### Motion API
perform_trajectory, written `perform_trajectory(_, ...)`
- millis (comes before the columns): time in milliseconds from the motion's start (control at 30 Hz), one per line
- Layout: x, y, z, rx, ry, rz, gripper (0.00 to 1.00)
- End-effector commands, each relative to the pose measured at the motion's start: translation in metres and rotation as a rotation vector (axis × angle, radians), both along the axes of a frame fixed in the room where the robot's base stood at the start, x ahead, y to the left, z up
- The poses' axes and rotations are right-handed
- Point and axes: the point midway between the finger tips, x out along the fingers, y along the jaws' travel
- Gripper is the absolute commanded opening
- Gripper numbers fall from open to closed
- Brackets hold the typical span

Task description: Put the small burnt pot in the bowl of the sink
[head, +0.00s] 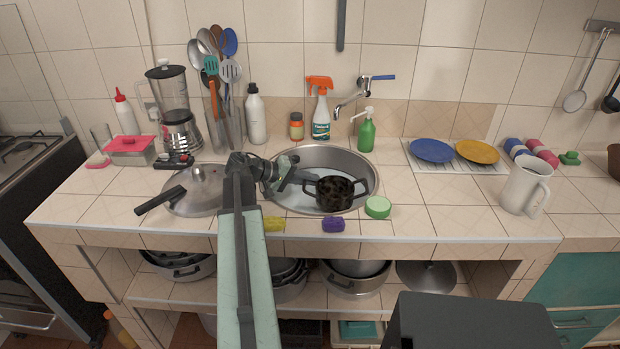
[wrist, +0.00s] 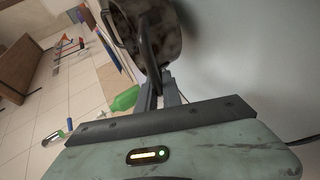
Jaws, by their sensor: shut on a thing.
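The small burnt pot (head: 335,194), dark and blotchy with loop handles, is over the round metal sink bowl (head: 372,172), toward its front right. It looks upright in the head view. My gripper (head: 305,180) reaches in from the left and is shut on the pot's handle. In the wrist view the pot (wrist: 160,38) fills the top middle, with its dark handle between my gripper's fingers (wrist: 154,88). I cannot tell whether the pot's base touches the bowl's floor.
A green round sponge (head: 378,207) lies at the sink's front right rim. Purple (head: 333,224) and yellow (head: 274,223) sponges lie on the front edge. A lidded pan (head: 198,190) stands left of my arm. The faucet (head: 350,98) and a green soap bottle (head: 367,132) stand behind the sink.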

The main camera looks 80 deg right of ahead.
Motion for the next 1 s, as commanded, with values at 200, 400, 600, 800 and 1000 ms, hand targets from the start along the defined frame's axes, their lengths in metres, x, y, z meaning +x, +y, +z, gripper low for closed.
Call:
perform_trajectory(200,0.0,0.0,-0.002,0.0,0.0,0.0,0.29)
perform_trajectory(400,0.0,0.0,-0.002,0.0,0.0,0.0,0.32)
perform_trajectory(600,0.0,0.0,0.007,0.0,0.0,0.0,0.32)
perform_trajectory(800,0.028,0.015,0.032,0.0,0.0,0.005,0.32)
perform_trajectory(1000,0.068,0.038,0.053,-0.001,0.0,0.003,0.32)
